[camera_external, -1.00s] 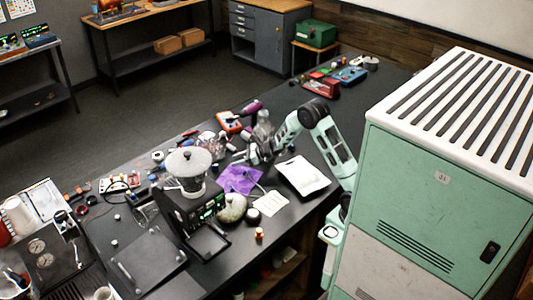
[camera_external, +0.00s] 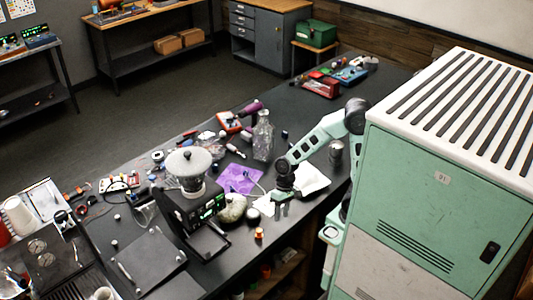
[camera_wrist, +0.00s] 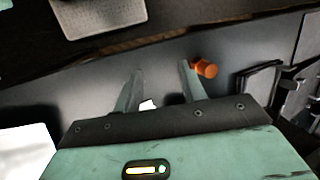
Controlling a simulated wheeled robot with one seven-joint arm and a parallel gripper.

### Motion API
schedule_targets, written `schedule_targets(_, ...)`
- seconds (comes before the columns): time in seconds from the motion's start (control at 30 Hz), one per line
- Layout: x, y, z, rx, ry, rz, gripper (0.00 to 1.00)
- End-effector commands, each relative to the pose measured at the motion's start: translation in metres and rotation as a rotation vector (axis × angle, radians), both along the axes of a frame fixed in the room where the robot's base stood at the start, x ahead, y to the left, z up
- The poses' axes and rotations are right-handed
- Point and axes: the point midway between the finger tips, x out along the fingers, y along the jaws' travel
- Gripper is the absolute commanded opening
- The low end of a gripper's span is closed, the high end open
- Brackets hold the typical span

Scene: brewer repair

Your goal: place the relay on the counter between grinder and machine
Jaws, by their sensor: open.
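My gripper (camera_external: 281,209) is open and hangs over the dark counter, in front of the white tray (camera_external: 312,181). In the wrist view its two fingers (camera_wrist: 161,68) are apart, with a small white patch (camera_wrist: 147,105) showing between them. I cannot make out the relay for certain. A small orange cylinder (camera_external: 259,233) stands near the counter's front edge; it also shows in the wrist view (camera_wrist: 204,69), just right of the right fingertip and apart from it. The grinder (camera_external: 187,165) stands left of my gripper. The machine (camera_external: 42,255) is at the far left.
A dark flat mat (camera_external: 147,262) lies between grinder and machine. Several tools clutter the back edge.

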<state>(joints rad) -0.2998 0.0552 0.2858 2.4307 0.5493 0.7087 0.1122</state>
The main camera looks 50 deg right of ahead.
Motion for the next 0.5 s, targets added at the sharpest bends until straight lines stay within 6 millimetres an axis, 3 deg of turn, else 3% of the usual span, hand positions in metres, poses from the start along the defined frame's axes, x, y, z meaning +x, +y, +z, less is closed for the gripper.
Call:
schedule_targets(0.07,-0.023,-0.015,-0.001,-0.074,-0.111,0.231,0.41)
schedule_targets(0.2,-0.038,-0.035,-0.002,-0.164,-0.238,0.502,0.41)
schedule_targets(0.27,-0.041,-0.039,-0.002,-0.185,-0.268,0.564,0.31)
schedule_targets(0.5,-0.042,-0.042,-0.002,-0.202,-0.290,0.615,0.31)
